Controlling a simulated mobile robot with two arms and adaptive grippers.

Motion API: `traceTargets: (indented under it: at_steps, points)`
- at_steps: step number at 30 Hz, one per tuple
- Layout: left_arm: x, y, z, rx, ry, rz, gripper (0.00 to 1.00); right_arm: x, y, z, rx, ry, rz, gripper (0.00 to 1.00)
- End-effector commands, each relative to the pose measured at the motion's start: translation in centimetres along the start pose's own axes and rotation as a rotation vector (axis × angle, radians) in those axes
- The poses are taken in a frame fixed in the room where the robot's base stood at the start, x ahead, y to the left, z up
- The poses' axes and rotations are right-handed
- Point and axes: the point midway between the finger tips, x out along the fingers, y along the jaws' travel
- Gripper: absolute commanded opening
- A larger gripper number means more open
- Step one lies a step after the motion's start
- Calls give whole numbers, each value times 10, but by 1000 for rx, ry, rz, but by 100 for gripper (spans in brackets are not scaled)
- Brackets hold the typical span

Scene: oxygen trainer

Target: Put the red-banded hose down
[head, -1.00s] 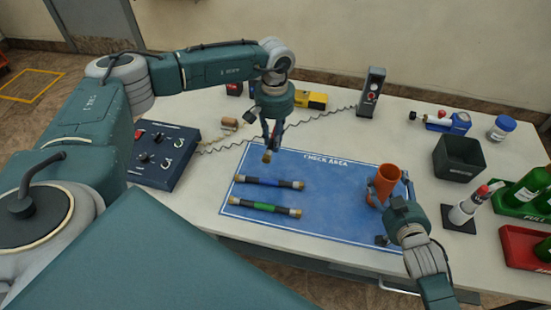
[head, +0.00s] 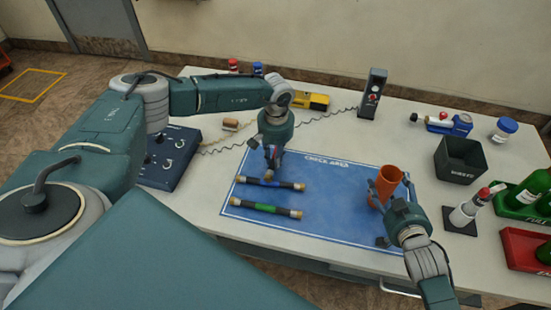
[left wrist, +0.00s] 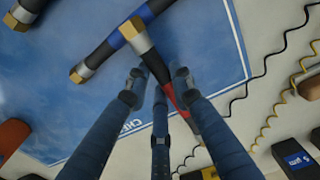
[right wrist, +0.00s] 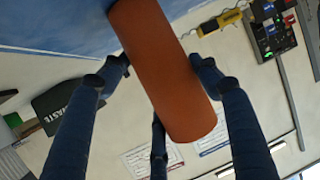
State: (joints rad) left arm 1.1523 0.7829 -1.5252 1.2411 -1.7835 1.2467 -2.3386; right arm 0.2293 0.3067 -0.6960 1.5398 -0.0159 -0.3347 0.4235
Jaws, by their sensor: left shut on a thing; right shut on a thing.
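My left gripper (head: 272,160) is shut on the red-banded hose above the blue mat (head: 330,215) marked check area. In the left wrist view the hose's red band (left wrist: 180,98) lies between the fingers, and its brass end (left wrist: 137,33) points away from them, overlapping the blue-banded hose in the picture. In the head view the gripper mostly hides it. The blue-banded hose (head: 270,183) and green-banded hose (head: 265,209) lie side by side on the mat. My right gripper (head: 383,208) is shut on an orange cylinder (right wrist: 165,70), open at its top, at the mat's right side.
A dark control box (head: 172,155) stands left of the mat. A grey gauge unit (head: 373,93) and a yellow device (head: 312,101) are behind it. A black waste bin (head: 461,160) and green bottles (head: 525,190) stand at right. The mat's middle is clear.

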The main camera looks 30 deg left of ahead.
Motion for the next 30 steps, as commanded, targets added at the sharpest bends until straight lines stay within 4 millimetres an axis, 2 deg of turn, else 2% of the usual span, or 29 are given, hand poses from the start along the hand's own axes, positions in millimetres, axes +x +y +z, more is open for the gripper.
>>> traceTargets:
  at_steps: [1, 3, 14, 17, 24, 30]
  points:
    - [0, 0, 0, 0, 0, 0, 28, 0, 0, 0, 0, 1, 0, 35]
    - [0, 0, 0, 0, 0, 0, 41, 0, 0, 0, 0, 1, 0, 35]
    - [-5, 0, 0, 0, 1, 1, 41, 0, 0, 0, 0, 1, 0, 35]
    - [-17, 0, -1, 0, 2, 2, 41, 0, 0, -1, 0, 1, 0, 35]
    - [-68, 1, -1, 1, 4, 3, 41, 0, 0, 0, 0, 1, 0, 35]
    - [-104, 1, 0, 1, 2, 2, 41, 0, 0, 0, 0, 1, 0, 35]
